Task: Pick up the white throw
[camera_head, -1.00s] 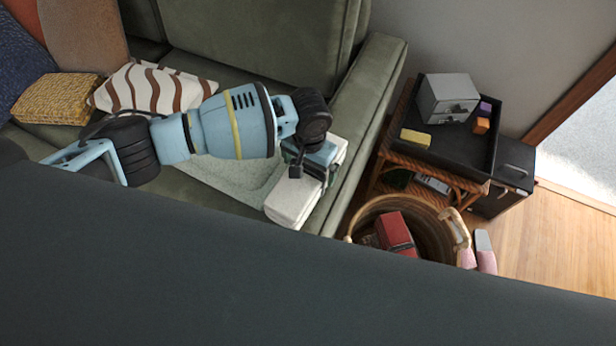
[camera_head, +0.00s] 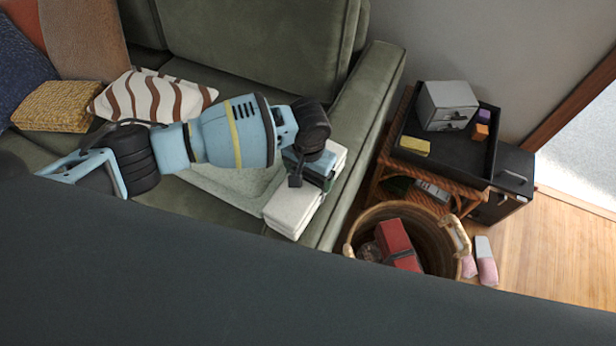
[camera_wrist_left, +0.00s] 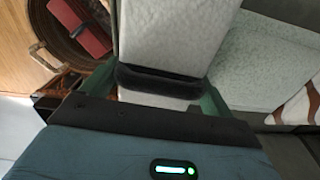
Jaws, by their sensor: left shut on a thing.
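The white throw (camera_head: 291,209) is a folded white bundle at the right end of the green sofa seat, beside the armrest. In the left wrist view the throw (camera_wrist_left: 175,38) runs between the fingers. My left gripper (camera_head: 306,180) reaches it from above and is shut on it, with a dark finger over its middle. The gripper also shows in the left wrist view (camera_wrist_left: 165,88). The gripper covers part of the throw. I cannot tell whether the throw touches the seat. My right gripper is not in view.
A pale green cloth (camera_head: 238,183) lies on the seat beside the throw. The sofa armrest (camera_head: 363,130) rises close on the right. Beyond it stand a wicker basket (camera_head: 440,235) holding a red item and a side table with a black tray (camera_head: 450,158). A striped cushion (camera_head: 150,95) lies left.

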